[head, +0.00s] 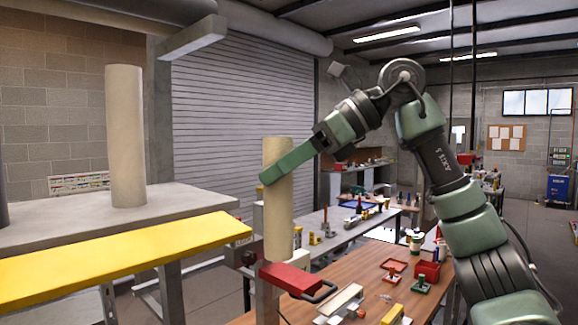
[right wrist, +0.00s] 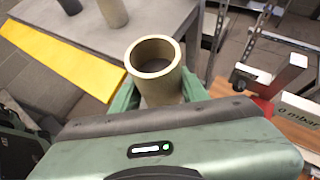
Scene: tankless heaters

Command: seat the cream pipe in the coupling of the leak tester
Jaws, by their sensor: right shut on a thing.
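My right gripper (head: 272,174) is shut around the upper part of a cream pipe (head: 278,225), which is held upright. In the right wrist view the pipe's open, hollow top (right wrist: 155,57) rises between the green fingers (right wrist: 157,92). In the head view its lower end is just above or behind a red block (head: 290,278) with a dark handle, seemingly part of the leak tester. A white box marked "mbar" (right wrist: 300,108) shows in the right wrist view. I cannot make out the coupling or whether the pipe touches it. My left gripper is not in view.
Another cream pipe (head: 125,140) stands upright on a grey table (head: 180,199) at left. A yellow board (head: 120,259) runs along that table's near side. A wooden bench (head: 365,258) at right holds red trays and small parts.

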